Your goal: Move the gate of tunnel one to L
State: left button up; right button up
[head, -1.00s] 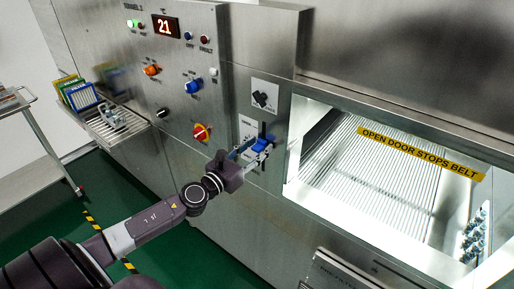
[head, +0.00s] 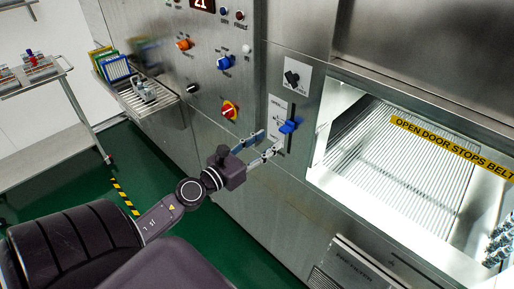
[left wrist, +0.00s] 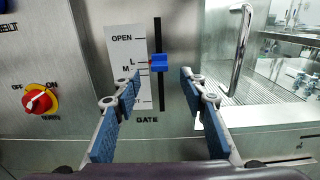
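The gate control is a blue slider knob (head: 289,126) on a vertical slot in the steel panel.
A red-and-yellow rotary switch (head: 230,110) lies left of the scale. A black knob (head: 292,78) is above the slot. The lit tunnel opening with a yellow belt label (head: 455,146) is to the right. A trolley (head: 40,80) stands far left.

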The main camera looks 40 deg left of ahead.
pick_arm(q)
jog(key=shift+s+a, duration=0.15)
jog(key=shift+s, duration=1.55)
jog(key=s+f+n+g+y+b, duration=0.1)
jog(key=s+f+n+g, duration=0.15)
jog(key=f+n, duration=0.8)
jog(key=s+f+n+g+y+b, duration=0.1)
jog(key=s+f+n+g+b, duration=0.2)
jog(key=f, duration=1.5)
jog(key=s+f+n+g+y, duration=0.15)
jog(key=s+f+n, duration=0.4)
jog(key=f, duration=0.85)
jog(key=s+d+f+n+g+b, duration=0.1)
jog(key=s+d+f+n+g, duration=0.3)
jog(key=s+f, duration=0.4)
jog(key=s+d+f+n+g+b, duration=0.2)
jog(key=s+d+f+n, duration=0.2)
jog(key=s+f+n, duration=0.45)
jog(key=s+d+f+n+g+h, duration=0.1)
jog(key=s+d+f+g, duration=0.1)
jog(key=s+f, duration=0.3)
jog(key=s+d+f+n+g+h, duration=0.1)
jog(key=s+d+f, duration=0.3)
jog(key=s, duration=0.5)
jog(key=shift+d+f+n+g+b, duration=0.35)
jog(key=shift+d+n+g+b, duration=0.1)
jog(key=shift+d+n+g, duration=0.1)
